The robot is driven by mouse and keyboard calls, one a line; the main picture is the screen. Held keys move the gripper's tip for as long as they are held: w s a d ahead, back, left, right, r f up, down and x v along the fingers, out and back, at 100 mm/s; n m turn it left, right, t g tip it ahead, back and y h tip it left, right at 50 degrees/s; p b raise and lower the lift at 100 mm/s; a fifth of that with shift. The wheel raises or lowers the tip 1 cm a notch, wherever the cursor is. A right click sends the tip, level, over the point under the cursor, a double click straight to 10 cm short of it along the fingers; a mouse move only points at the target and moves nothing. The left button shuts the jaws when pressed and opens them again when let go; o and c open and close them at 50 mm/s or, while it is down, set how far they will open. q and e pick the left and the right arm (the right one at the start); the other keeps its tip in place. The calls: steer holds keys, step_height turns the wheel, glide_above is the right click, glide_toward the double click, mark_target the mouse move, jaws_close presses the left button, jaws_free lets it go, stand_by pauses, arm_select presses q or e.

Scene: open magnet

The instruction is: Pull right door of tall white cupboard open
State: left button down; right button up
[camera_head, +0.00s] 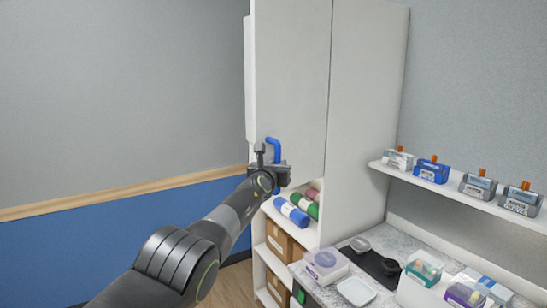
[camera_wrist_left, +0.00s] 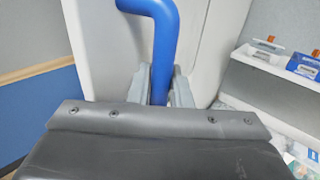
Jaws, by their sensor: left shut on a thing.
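The tall white cupboard (camera_head: 368,110) stands in the middle of the head view. Its right door (camera_head: 293,75) carries a blue handle (camera_head: 273,146) near its lower left edge. My left gripper (camera_head: 271,174) is shut on this handle. In the left wrist view the blue handle (camera_wrist_left: 163,50) runs upright between the two grey fingers and bends left at the top. The gripper hides part of the handle in the head view. I cannot tell whether the door stands slightly off the cupboard. My right gripper is not in view.
Open shelves below the door hold blue and green rolls (camera_head: 292,211) and cardboard boxes (camera_head: 279,240). A counter (camera_head: 336,255) with containers lies to the right, under a wall shelf (camera_head: 450,187) with several boxes. The space left of the cupboard, before the blue-and-grey wall (camera_head: 120,240), looks clear.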

arm_select(q)
steer(key=shift+s+d+r+y+p, duration=0.3)
steer(key=shift+d+r+p, duration=0.15)
steer(key=shift+d, duration=0.05)
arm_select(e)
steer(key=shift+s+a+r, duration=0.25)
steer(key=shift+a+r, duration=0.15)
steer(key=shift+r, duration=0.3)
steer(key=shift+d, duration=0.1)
arm_select(q)
steer(key=c, duration=1.5)
jaws_free()
steer(key=shift+f, duration=0.1)
steer(key=shift+c, duration=0.2)
steer(key=shift+o, duration=0.8)
steer(key=shift+w+d+f, duration=0.1)
steer(key=shift+f, duration=0.1)
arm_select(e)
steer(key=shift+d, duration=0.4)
